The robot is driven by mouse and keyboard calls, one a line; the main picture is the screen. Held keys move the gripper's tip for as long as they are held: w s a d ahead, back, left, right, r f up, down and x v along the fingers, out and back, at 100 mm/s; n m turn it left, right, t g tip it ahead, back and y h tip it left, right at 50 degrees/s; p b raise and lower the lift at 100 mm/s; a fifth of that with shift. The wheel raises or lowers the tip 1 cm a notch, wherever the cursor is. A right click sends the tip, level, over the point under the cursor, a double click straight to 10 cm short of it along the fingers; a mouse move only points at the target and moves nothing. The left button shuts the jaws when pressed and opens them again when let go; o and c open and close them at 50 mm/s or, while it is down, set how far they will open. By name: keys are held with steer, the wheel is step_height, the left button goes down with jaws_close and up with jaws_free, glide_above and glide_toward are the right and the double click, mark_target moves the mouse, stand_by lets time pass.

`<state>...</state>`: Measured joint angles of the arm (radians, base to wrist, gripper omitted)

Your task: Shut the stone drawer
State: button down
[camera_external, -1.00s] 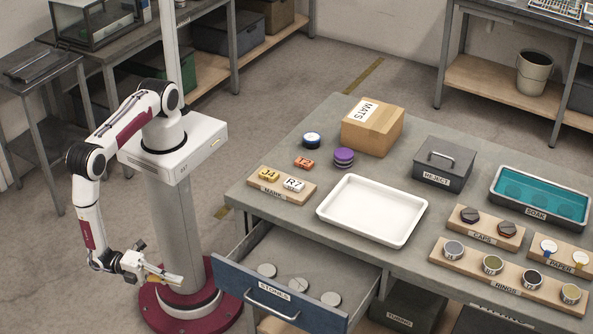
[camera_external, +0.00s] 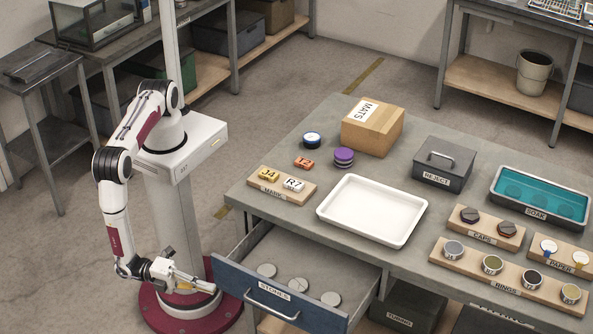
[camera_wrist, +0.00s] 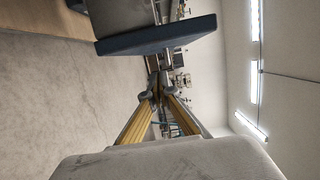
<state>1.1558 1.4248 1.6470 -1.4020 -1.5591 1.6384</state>
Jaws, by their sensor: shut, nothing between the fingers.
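The stone drawer (camera_external: 310,313) has a blue front labelled STONES and a metal handle (camera_external: 271,303). It stands pulled out from the workbench, with several round grey stones (camera_external: 331,299) lying inside. My gripper (camera_external: 212,288) is shut and empty, just left of the drawer front's left end, apart from it by a small gap in the picture. In the wrist view my yellow-sided fingers (camera_wrist: 152,100) converge in the middle. The blue drawer front (camera_wrist: 158,35) shows above them as a slanted slab. The handle is not clear there.
The workbench (camera_external: 290,216) holds a white tray (camera_external: 372,210), a MATS box (camera_external: 372,127), a REJECT box (camera_external: 443,163), a SOAK tub (camera_external: 539,200) and boards of small discs.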

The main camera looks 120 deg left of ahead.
mark_target(243, 242)
steer(key=shift+a, duration=1.7)
steer(key=shift+a, duration=0.15)
steer(key=a, duration=2.2)
steer(key=shift+s, duration=0.1)
steer(key=shift+a, duration=0.15)
steer(key=shift+d, duration=0.6)
steer(key=shift+s+d, duration=0.2)
steer(key=shift+d, duration=0.8)
steer(key=shift+s+d, duration=0.2)
steer(key=shift+d, duration=0.75)
steer(key=v, duration=0.9)
